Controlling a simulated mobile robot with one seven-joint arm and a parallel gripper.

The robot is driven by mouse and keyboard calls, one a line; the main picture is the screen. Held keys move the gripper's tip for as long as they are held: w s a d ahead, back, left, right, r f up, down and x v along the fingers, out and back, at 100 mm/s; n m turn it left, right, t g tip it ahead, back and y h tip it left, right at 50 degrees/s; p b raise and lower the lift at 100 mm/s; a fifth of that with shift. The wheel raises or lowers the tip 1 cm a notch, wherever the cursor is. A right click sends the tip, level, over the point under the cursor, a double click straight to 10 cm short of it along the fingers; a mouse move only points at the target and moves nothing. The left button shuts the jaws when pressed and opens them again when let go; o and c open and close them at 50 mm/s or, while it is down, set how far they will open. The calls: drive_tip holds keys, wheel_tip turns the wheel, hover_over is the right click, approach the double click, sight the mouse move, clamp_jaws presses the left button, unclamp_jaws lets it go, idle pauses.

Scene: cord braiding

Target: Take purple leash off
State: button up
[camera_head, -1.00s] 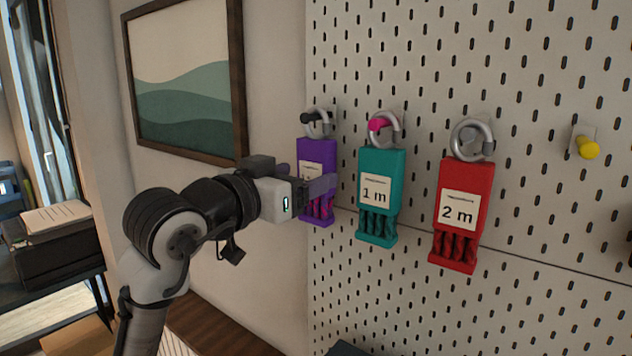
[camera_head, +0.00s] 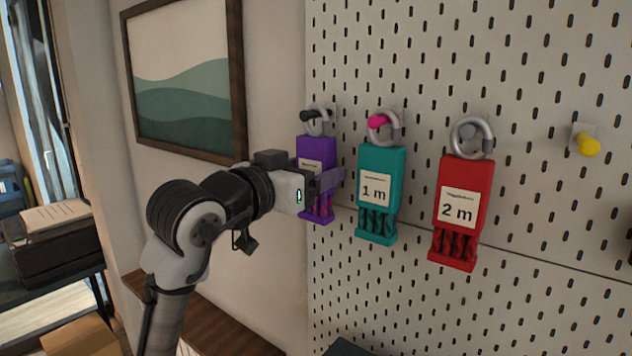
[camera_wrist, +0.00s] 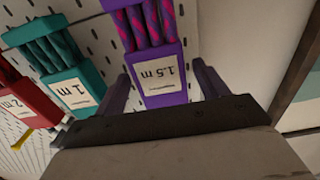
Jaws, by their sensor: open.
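The purple leash (camera_head: 315,150) hangs by its metal ring from a black-tipped peg (camera_head: 307,116) on the pegboard. In the wrist view its purple holder (camera_wrist: 160,88) has a "1.5 m" label and pink-and-purple cord. My gripper (camera_head: 330,178) is at the purple leash, in front of its lower half and partly hiding it. In the wrist view the open fingers (camera_wrist: 160,85) stand on either side of the purple holder. I cannot tell whether either finger touches it.
A teal "1 m" leash (camera_head: 382,170) hangs close to the right on a pink peg, and a red "2 m" leash (camera_head: 464,190) hangs farther right. A yellow peg (camera_head: 588,146) is bare. A framed picture (camera_head: 240,80) is on the wall at left.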

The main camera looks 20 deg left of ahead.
drive_tip(key=c, duration=1)
drive_tip(key=shift+c, duration=0.2)
drive_tip(key=shift+r, duration=0.15)
drive_tip(key=shift+r, duration=0.45)
drive_tip(key=shift+s, duration=0.1)
drive_tip(key=v, duration=0.6)
drive_tip(key=shift+s+b, duration=0.25)
drive_tip(key=shift+b, duration=0.05)
drive_tip(key=shift+a, duration=0.1)
